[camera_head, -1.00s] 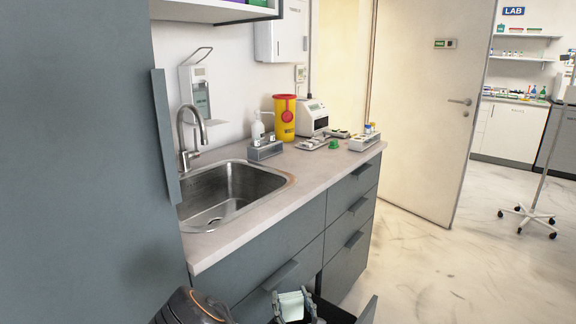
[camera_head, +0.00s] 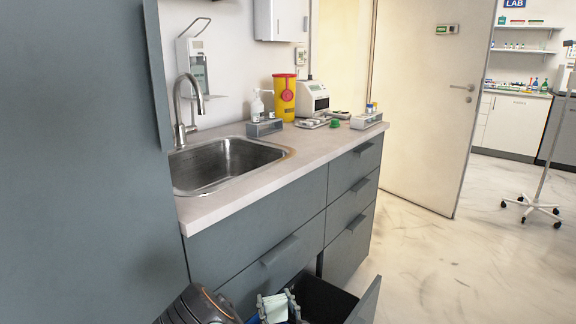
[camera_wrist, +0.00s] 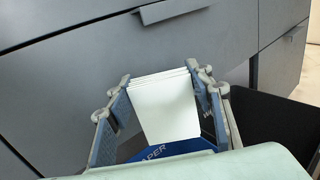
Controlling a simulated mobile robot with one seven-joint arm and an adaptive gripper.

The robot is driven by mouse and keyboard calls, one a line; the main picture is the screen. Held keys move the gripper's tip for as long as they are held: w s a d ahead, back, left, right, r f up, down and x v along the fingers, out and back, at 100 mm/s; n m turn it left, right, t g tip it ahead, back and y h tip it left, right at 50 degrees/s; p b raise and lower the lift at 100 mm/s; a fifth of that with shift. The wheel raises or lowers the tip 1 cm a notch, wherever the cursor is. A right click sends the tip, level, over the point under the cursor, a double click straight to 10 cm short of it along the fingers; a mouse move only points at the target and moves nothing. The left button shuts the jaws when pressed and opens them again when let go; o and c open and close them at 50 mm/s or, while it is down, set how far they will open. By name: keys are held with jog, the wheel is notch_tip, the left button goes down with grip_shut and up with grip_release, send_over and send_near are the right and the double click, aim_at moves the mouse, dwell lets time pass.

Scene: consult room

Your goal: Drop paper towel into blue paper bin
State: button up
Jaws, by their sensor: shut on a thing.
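The paper towel (camera_head: 273,308) is a pale, folded white-green piece at the bottom of the head view. My gripper (camera_head: 278,305) is shut on it. In the wrist view, the folded layers of the paper towel (camera_wrist: 165,104) stand between the two fingers of my gripper (camera_wrist: 163,95). A pale green sheet edge fills the bottom of that view. Just below the towel shows part of the blue paper bin (camera_wrist: 176,149), with the letters "PAPER". The towel and the sheet hide most of the bin, and I cannot tell how high above it the towel is.
An open drawer (camera_head: 366,302) with a dark inside stands out below the counter, right of my gripper. Drawer fronts (camera_head: 265,262) are close behind. The counter (camera_head: 302,150) carries a sink (camera_head: 225,165) and a yellow container (camera_head: 284,98).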

notch_tip(320, 180, down, 2)
jog(key=shift+f+b, duration=0.15)
jog(key=shift+b, duration=0.35)
jog(key=o, duration=0.9)
jog(key=shift+o, duration=0.2)
jog(key=v, duration=0.7)
jog(key=shift+s, duration=0.2)
